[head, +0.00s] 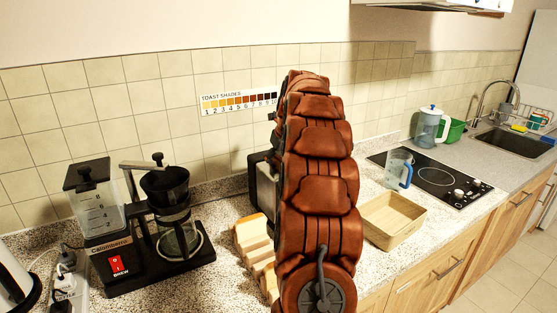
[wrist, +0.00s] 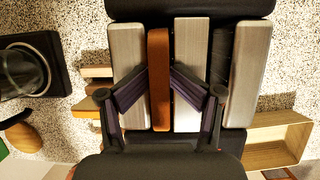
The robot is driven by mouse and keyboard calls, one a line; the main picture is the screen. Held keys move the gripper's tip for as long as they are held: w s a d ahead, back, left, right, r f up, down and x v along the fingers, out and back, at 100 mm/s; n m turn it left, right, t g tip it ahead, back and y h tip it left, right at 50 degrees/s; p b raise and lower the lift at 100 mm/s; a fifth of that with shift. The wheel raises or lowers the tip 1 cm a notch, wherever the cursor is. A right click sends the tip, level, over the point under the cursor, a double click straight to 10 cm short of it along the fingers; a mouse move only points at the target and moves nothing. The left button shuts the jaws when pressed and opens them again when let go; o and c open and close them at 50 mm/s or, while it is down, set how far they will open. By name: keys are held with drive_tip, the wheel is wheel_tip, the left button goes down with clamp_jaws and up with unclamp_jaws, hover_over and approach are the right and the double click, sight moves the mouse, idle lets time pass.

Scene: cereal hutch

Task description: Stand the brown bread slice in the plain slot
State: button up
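In the wrist view my gripper (wrist: 160,78) has its two fingertips on either side of the brown bread slice (wrist: 159,105), shut on it. The slice is seen edge-on, lined up with the left gap of the toaster (wrist: 190,60), between two pale metal panels. How deep it sits in that gap I cannot tell. The right gap (wrist: 221,60) of the toaster is dark and shows no bread. In the head view the toaster (head: 266,186) is mostly hidden behind my arm, and my gripper and the slice are hidden.
A wooden rack (head: 252,238) stands left of my arm. A coffee maker (head: 170,215) is further left. A wooden tray (head: 393,219) is to the right, near a blue-handled jug (head: 398,168) and the hob (head: 436,178). A toast shade chart (head: 239,103) hangs on the wall.

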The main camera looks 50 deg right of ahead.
drive_tip(key=shift+s, duration=0.1)
drive_tip(key=shift+r, duration=0.2)
drive_tip(key=v, duration=1.1)
drive_tip(key=shift+s+r, duration=0.2)
drive_tip(key=shift+r, duration=0.05)
